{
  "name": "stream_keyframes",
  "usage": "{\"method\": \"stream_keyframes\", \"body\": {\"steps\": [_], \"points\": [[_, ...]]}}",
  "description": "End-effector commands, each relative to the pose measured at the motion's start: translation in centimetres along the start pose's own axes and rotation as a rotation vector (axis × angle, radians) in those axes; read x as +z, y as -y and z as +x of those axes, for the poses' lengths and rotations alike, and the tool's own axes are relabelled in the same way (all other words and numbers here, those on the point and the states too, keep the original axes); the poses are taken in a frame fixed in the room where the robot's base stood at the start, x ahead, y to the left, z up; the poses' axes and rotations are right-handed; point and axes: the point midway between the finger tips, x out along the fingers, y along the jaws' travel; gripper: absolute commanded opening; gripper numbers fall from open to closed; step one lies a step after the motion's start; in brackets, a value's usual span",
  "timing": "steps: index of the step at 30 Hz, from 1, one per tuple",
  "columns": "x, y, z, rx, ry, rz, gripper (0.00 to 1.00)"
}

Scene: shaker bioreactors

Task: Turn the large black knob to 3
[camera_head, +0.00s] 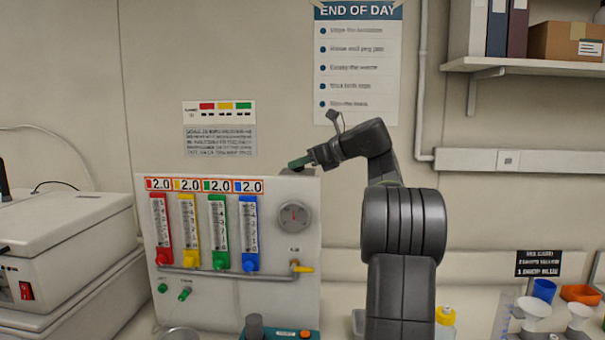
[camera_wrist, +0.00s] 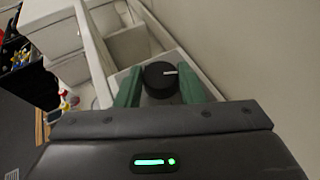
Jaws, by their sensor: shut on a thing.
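The large black knob (camera_wrist: 160,79) shows in the wrist view between the two green fingers of my gripper (camera_wrist: 162,88). It is round, and its white pointer line points to the right in that view. My gripper is shut on it. In the head view my gripper (camera_head: 300,162) reaches from the right to the top of the white flowmeter panel (camera_head: 285,255), and the knob cannot be made out there. I see no number scale around the knob.
The panel carries four coloured flow tubes, a round gauge (camera_head: 294,216) and a yellow valve lever (camera_head: 303,268). A white instrument (camera_head: 60,235) stands at left. A shelf (camera_head: 530,67) hangs at upper right. A yellow-capped bottle (camera_head: 445,318) and small cups stand at lower right.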

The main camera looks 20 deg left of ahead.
Motion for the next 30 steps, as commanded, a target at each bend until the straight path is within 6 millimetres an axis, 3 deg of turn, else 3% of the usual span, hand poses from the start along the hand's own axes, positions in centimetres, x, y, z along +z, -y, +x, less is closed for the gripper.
{"method": "stream_keyframes", "body": {"steps": [18, 30], "points": [[0.7, -1.1, 0.1, -0.533, -0.004, 0.222, 0.12], [0.5, -1.1, 0.3, -0.724, -0.001, 0.299, 0.12]]}}
